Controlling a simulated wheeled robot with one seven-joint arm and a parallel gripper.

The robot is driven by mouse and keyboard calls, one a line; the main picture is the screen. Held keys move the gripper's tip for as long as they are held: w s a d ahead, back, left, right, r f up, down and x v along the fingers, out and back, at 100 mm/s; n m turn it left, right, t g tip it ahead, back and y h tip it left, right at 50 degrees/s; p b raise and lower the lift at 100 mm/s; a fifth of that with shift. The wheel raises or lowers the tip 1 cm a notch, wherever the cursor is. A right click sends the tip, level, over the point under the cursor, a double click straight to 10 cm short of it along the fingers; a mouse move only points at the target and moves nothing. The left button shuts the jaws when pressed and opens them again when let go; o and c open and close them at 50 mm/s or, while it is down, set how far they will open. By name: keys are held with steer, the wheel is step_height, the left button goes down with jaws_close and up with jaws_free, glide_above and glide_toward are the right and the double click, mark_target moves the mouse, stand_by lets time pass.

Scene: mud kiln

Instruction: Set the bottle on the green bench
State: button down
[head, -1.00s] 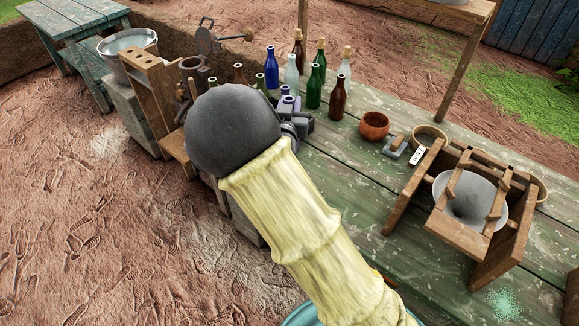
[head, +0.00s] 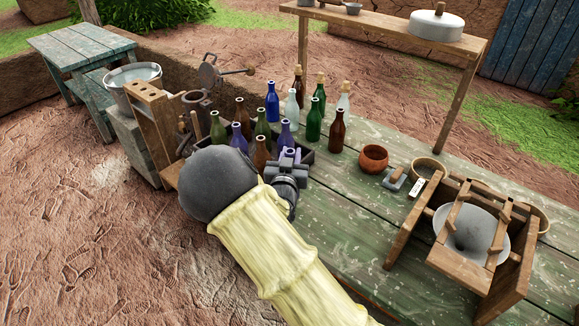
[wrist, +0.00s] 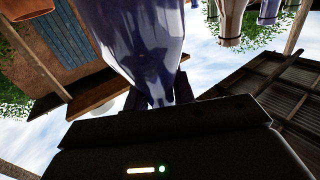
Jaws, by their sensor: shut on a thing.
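My gripper (head: 291,166) is shut on a purple bottle (head: 289,154). In the head view only the top of this bottle shows above the jaws; my arm hides the rest. In the wrist view the bottle (wrist: 145,40) fills the upper middle, between the fingers. I cannot tell whether its base touches anything. The green bench (head: 345,210) is a long plank table with worn green paint, running under and to the right of my gripper.
More bottles stand farther back, including a brown one (head: 338,132). A clay bowl (head: 373,158) and a wooden frame with a metal funnel (head: 470,232) stand to the right. Bare planks lie between.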

steer(key=shift+a+f, duration=0.15)
steer(key=shift+f, duration=1.9)
steer(key=shift+f, duration=0.2)
steer(key=c, duration=1.2)
jaws_free()
steer(key=shift+o, duration=0.2)
steer(key=shift+r, duration=0.1)
steer(key=s+a+b, duration=0.1)
steer(key=s, duration=1.1)
steer(key=shift+a+b, duration=0.15)
steer(key=shift+b, duration=0.15)
steer(key=shift+w, duration=0.15)
